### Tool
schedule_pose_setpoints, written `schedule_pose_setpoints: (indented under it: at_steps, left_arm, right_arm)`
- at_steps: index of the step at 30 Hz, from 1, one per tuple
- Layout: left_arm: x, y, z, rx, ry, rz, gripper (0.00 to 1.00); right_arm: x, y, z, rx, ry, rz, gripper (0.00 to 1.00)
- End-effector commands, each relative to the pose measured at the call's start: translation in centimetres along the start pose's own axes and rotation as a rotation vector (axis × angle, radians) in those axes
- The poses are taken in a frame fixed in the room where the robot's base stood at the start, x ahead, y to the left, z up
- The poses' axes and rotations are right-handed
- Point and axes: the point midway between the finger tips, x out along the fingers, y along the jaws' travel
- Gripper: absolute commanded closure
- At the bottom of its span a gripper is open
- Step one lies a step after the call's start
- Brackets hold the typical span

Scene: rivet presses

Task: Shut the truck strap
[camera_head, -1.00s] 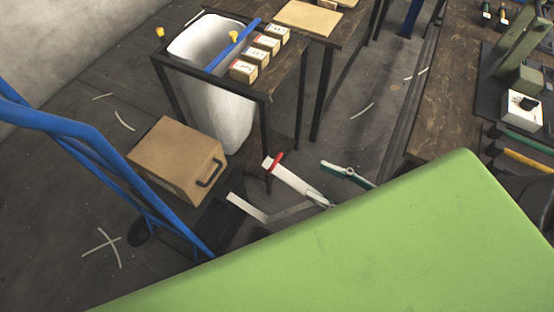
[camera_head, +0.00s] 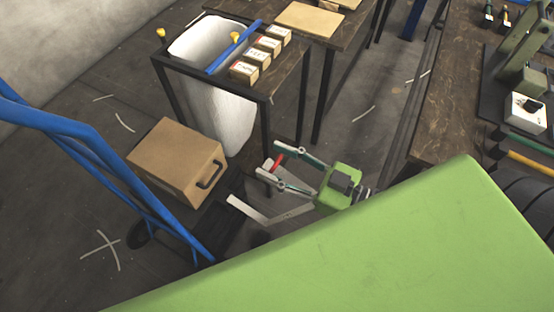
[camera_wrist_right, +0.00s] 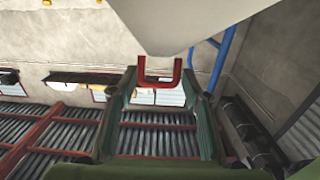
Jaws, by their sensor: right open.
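The truck strap is a pale hinged bar (camera_head: 248,209) beside the blue hand truck (camera_head: 110,160), low in the middle of the head view. Its upper arm has a red handle (camera_head: 278,162) and stands swung out, apart from the cardboard box (camera_head: 172,160) on the truck. My right gripper (camera_head: 268,160) is open, pointing left, with its fingers on either side of the red handle. In the right wrist view the red U-shaped handle (camera_wrist_right: 159,82) hangs from a pale panel (camera_wrist_right: 195,18) between my open green fingers. Contact cannot be told. My left gripper is out of view.
A dark-framed table with a white bin (camera_head: 222,115) and small labelled boxes (camera_head: 256,58) stands behind the strap. A workbench (camera_head: 440,110) runs along the right. My green body covers the lower right. Floor left of the truck is open.

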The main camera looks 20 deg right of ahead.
Motion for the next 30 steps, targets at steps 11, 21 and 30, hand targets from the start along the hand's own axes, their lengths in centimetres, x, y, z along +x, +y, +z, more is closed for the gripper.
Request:
schedule_pose_setpoints:
  at_steps: [11,21,30]
  left_arm:
    - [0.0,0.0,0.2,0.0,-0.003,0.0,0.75]
    - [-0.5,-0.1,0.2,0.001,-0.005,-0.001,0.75]
    - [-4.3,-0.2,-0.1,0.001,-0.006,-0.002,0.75]
  right_arm:
    - [0.2,0.0,0.0,0.0,0.0,0.0,0.72]
    - [0.5,-0.1,-0.4,0.001,-0.008,-0.001,1.0]
    - [4.0,-0.1,-2.7,0.002,-0.082,-0.001,1.0]
